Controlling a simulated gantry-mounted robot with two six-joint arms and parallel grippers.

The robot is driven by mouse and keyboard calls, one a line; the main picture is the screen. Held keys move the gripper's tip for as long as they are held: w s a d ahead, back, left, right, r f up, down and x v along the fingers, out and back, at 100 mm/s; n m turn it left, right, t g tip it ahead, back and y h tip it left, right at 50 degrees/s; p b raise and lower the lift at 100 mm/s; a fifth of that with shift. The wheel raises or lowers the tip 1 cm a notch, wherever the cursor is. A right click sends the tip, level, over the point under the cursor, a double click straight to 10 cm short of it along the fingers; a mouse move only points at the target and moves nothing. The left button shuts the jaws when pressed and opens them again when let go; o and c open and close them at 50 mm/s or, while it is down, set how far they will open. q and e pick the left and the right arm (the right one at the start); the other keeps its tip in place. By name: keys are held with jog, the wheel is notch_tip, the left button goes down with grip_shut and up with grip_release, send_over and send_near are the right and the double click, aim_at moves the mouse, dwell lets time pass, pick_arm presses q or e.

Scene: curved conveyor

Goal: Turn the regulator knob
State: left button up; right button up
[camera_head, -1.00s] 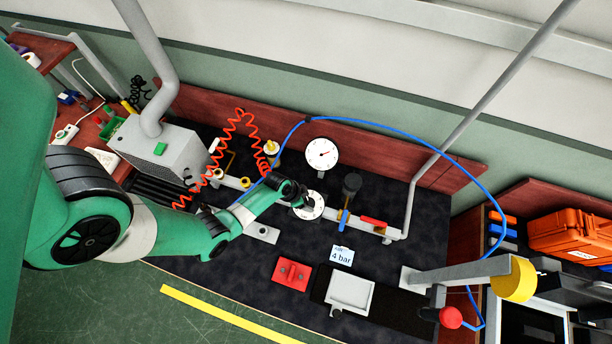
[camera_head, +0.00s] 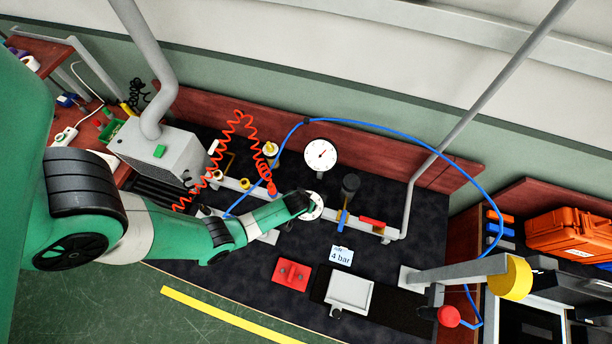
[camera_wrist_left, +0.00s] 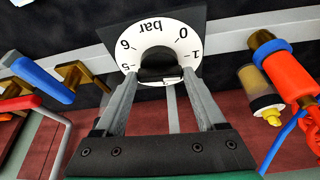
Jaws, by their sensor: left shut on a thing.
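The regulator knob (camera_wrist_left: 160,74) is a black knob at the centre of a white dial plate (camera_wrist_left: 128,43) marked "bar" with numbers, upside down in the left wrist view. My left gripper (camera_wrist_left: 160,84) is shut on the knob, with one grey finger at each side. In the head view my left gripper (camera_head: 308,204) reaches in from the left and covers the knob. Only the right part of the white dial (camera_head: 318,206) shows there. A round pressure gauge (camera_head: 320,154) with a needle stands behind it. A card (camera_head: 341,256) reads "4 bar". My right gripper is not in view.
A blue-handled valve (camera_head: 342,218) and a red part (camera_head: 372,222) sit on the pipe to the right. A coiled orange hose (camera_head: 238,128) and a blue hose (camera_head: 420,150) arch around the work area.

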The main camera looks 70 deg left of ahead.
pick_arm(q)
jog(key=shift+w+d+n+g, duration=0.1)
jog(key=shift+n+g, duration=0.3)
jog(key=shift+n, duration=0.5)
jog(key=n+g+p, duration=0.1)
jog(key=n, duration=0.1)
jog(key=shift+w+r+n+y+p, duration=0.1)
jog(key=shift+n+y+p, duration=0.25)
jog(key=shift+n+y, duration=0.05)
jog(key=n, duration=0.2)
jog(key=shift+w+n+g, duration=0.15)
jog(key=shift+n+g, duration=0.15)
jog(key=shift+g, duration=0.1)
jog(key=n, duration=0.1)
jog(key=n+g, duration=0.1)
jog(key=shift+w+f+n, duration=0.1)
jog(key=shift+f+n, duration=0.1)
jog(key=shift+n, duration=0.2)
jog(key=n+g+b, duration=0.1)
jog(key=n+b, duration=0.1)
jog(key=n, duration=0.1)
jog(key=shift+w, duration=0.1)
jog(key=shift+n+g+b, duration=0.3)
jog(key=shift+n+b, duration=0.1)
jog(key=shift+n, duration=0.2)
jog(key=shift+r, duration=0.1)
